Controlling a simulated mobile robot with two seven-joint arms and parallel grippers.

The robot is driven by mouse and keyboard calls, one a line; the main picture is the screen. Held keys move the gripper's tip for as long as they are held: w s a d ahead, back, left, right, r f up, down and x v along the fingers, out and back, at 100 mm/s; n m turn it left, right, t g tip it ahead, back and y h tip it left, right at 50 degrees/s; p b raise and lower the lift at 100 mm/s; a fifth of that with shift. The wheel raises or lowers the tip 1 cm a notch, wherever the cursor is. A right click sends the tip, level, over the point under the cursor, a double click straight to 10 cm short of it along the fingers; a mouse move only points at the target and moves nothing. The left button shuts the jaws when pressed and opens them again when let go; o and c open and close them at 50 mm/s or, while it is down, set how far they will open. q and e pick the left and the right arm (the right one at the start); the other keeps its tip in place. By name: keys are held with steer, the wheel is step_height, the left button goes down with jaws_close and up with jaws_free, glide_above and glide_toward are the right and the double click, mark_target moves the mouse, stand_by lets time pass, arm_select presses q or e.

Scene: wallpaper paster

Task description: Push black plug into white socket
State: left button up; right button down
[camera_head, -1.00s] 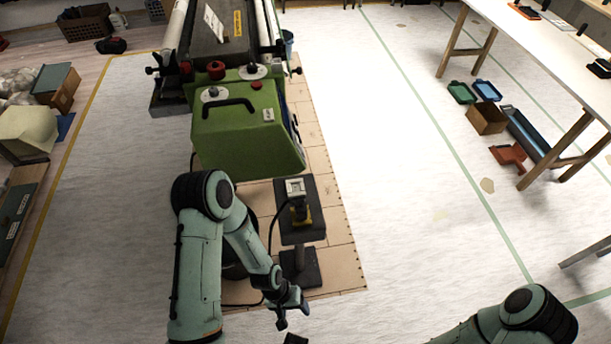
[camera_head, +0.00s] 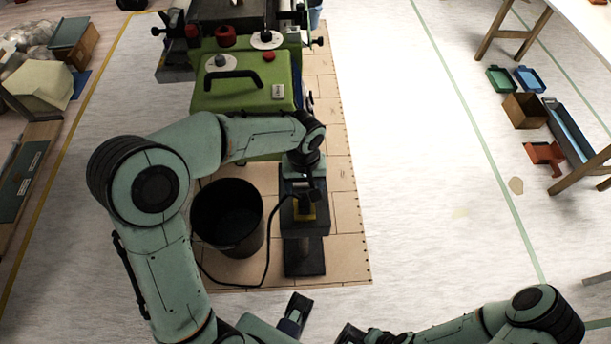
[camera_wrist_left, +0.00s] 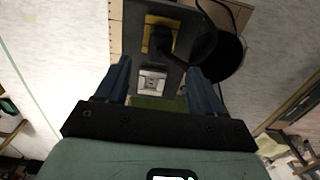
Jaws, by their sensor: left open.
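The black plug (camera_head: 306,203) sits upright in a yellow holder (camera_head: 304,212) on a dark stand (camera_head: 305,228), with a black cable hanging from it. My left gripper (camera_head: 305,178) is over the far part of the stand. In the left wrist view, its open fingers (camera_wrist_left: 158,72) are on either side of the white socket (camera_wrist_left: 152,80); whether they touch anything is unclear. The plug (camera_wrist_left: 161,40) and yellow holder (camera_wrist_left: 149,37) lie just beyond the socket in that view. In the head view my gripper hides the socket.
A black bin (camera_head: 228,216) stands left of the stand, with the cable (camera_head: 266,250) looping between them. A green machine (camera_head: 245,80) stands behind.

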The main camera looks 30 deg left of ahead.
mark_target(304, 199)
arm_select(q)
step_height(304, 199, down, 10)
steer(key=shift+r+b, duration=0.15)
steer(key=shift+b, duration=0.4)
steer(key=c, duration=1.2)
steer(key=shift+o, duration=0.2)
steer(key=shift+r+p, duration=0.85)
steer(key=shift+r, duration=0.7)
